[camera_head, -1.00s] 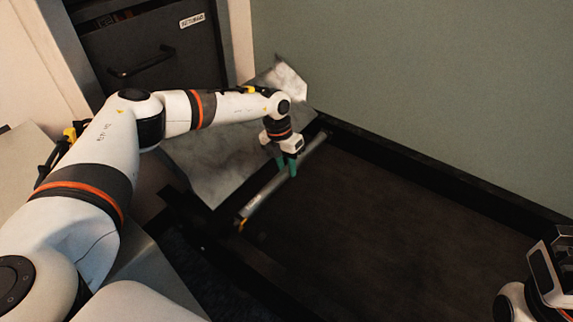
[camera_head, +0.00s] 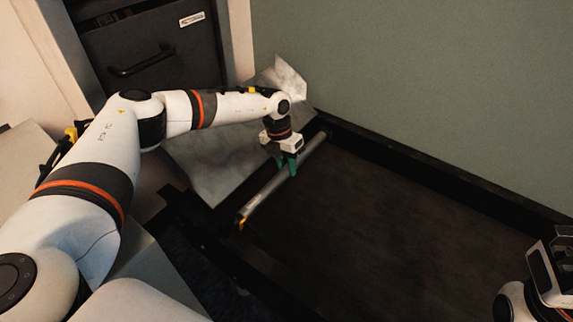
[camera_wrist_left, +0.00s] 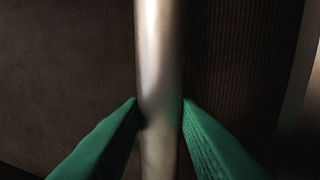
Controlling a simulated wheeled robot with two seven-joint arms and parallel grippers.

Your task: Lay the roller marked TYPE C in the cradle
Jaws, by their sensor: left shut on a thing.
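A long metal roller (camera_head: 265,193) lies at the left end of the dark conveyor bed, with a yellow-orange tip at its near end. My left gripper (camera_head: 287,168) has its green fingers around the roller near its far half. In the left wrist view the roller (camera_wrist_left: 160,70) runs upright between the two green fingers (camera_wrist_left: 160,115), which press on both its sides. The marking on the roller is too small to read. I cannot make out the cradle for certain. My right gripper (camera_head: 565,250) shows only in part at the right edge, and its fingers cannot be made out.
The dark belt (camera_head: 380,225) fills the middle and is clear. A black frame rail (camera_head: 450,180) runs along its back beside a green-grey wall. A grey metal sheet (camera_head: 210,165) slopes at the left of the roller. A dark drawer cabinet (camera_head: 150,50) stands at the back left.

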